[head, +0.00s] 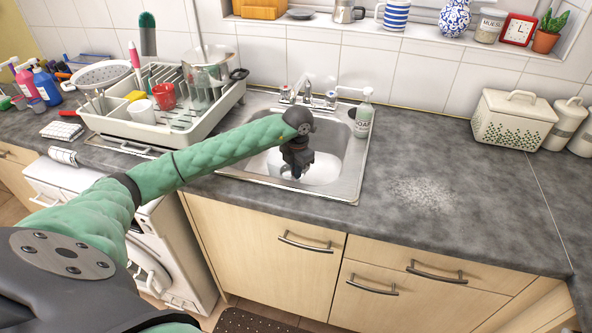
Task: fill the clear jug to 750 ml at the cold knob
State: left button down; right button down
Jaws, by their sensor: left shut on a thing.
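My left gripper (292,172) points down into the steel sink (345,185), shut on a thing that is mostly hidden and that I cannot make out. A white rounded shape (318,170) lies in the basin just right of the gripper; I cannot tell if it is a dish or suds. The tap (306,88) stands behind the basin, with a left knob (285,93) and a right knob (331,98); their markings are too small to be sure of. I cannot clearly pick out the clear jug. My right gripper is not in view.
A dish rack (190,133) with a red mug (164,96) and other dishes stands left of the sink. A soap bottle (364,115) stands at the sink's back right corner. The worktop (455,160) to the right is mostly clear, with a pale powdery patch.

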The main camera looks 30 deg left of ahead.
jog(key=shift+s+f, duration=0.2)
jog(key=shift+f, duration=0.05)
